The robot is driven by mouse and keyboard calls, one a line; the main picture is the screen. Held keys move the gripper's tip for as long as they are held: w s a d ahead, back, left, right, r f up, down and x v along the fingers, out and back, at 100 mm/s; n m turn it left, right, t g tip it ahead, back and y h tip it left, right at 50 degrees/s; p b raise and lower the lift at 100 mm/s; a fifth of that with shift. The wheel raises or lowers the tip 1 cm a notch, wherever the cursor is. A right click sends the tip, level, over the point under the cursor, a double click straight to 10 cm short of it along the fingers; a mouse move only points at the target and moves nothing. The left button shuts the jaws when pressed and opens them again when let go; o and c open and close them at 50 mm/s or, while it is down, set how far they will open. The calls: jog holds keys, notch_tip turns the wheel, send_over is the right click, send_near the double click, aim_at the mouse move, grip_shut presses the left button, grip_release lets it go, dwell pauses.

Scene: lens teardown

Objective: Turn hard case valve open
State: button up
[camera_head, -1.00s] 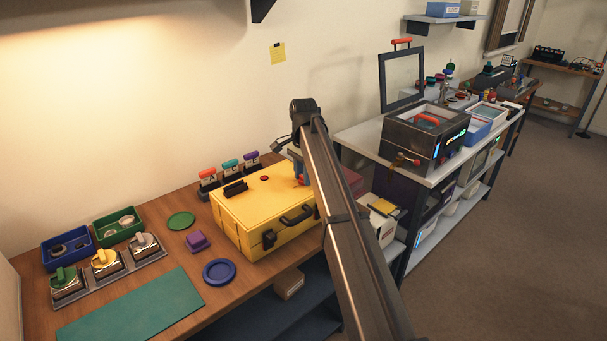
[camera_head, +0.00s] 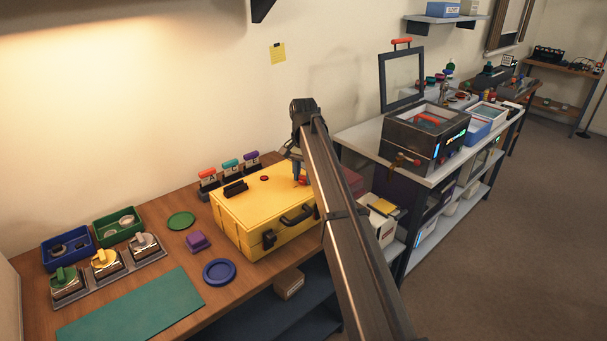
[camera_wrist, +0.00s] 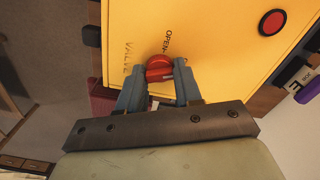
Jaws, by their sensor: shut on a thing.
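The yellow hard case (camera_head: 245,215) stands closed on the wooden table, with a dark handle and latches on its front. Its red valve knob (camera_wrist: 159,68) is on the lid, beside the printed words VALVE and OPEN. My gripper (camera_wrist: 161,78) is shut on the red knob, one finger on each side, in the wrist view. In the head view my gripper (camera_head: 298,178) is at the right end of the lid, partly hidden by my arm. A red round button (camera_wrist: 272,22) is also on the lid.
A grey shelf bench (camera_head: 400,165) stands to the right.

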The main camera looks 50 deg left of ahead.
aim_at(303, 176)
jog(key=n, duration=0.6)
jog(key=shift+n, duration=0.3)
jog(key=n, duration=0.6)
jog(key=shift+n, duration=0.4)
jog(key=o, duration=1)
jog(key=shift+o, duration=0.2)
jog(key=shift+r, duration=0.15)
notch_tip(303, 176, up, 14)
jog(key=shift+f, duration=0.2)
